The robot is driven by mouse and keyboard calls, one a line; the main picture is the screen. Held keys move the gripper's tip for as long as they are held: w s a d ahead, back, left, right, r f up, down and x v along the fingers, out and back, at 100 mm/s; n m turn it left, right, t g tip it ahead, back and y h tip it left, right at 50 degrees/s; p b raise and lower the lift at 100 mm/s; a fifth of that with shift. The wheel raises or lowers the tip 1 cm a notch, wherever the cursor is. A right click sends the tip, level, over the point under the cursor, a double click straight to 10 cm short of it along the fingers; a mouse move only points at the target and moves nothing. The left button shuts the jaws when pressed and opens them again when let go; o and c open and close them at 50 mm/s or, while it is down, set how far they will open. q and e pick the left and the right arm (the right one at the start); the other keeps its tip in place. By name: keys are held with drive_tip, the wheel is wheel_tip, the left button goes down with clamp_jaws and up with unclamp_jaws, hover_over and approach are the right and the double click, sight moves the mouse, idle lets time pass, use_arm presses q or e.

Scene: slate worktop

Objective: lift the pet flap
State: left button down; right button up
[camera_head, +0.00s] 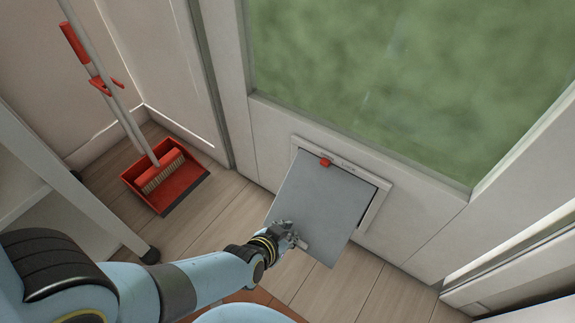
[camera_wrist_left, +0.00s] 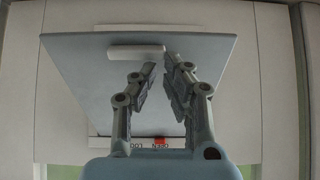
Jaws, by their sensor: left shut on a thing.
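The grey pet flap (camera_head: 318,205) is hinged in a pale frame (camera_head: 375,205) low in the white door. It is swung out from the frame at an angle, its lower edge over the floor. A red latch (camera_head: 325,162) sits at the top of the frame. My left gripper (camera_head: 298,240) is shut on the flap at the small pale handle near its lower edge. In the left wrist view the flap (camera_wrist_left: 85,75) fills the middle, with the handle (camera_wrist_left: 136,51) by the fingertips (camera_wrist_left: 160,65). The exact finger contact is hard to see. My right gripper is not in view.
A red dustpan (camera_head: 182,190) with a brush and long handles stands at the left against the wall. A white shelf unit (camera_head: 60,190) is at the far left. Green glass (camera_head: 410,80) fills the door above the flap. The wooden floor (camera_head: 395,297) right of the flap is clear.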

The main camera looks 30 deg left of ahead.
sight(306, 232)
use_arm(q)
drive_tip(key=shift+w+d+r, duration=0.2)
drive_tip(key=shift+w+d, duration=0.05)
drive_tip(key=shift+d, duration=0.35)
drive_tip(key=shift+w+d+r, duration=0.15)
drive_tip(key=shift+w+d, duration=0.1)
drive_tip(key=shift+d, duration=0.3)
drive_tip(key=c, duration=1.1)
unclamp_jaws()
drive_tip(key=shift+d, duration=0.3)
drive_tip(key=o, duration=0.7)
drive_tip(key=shift+s+a+f, duration=0.15)
drive_tip(key=shift+s+a, duration=0.1)
drive_tip(key=shift+s+a, duration=0.1)
drive_tip(key=shift+s, duration=0.05)
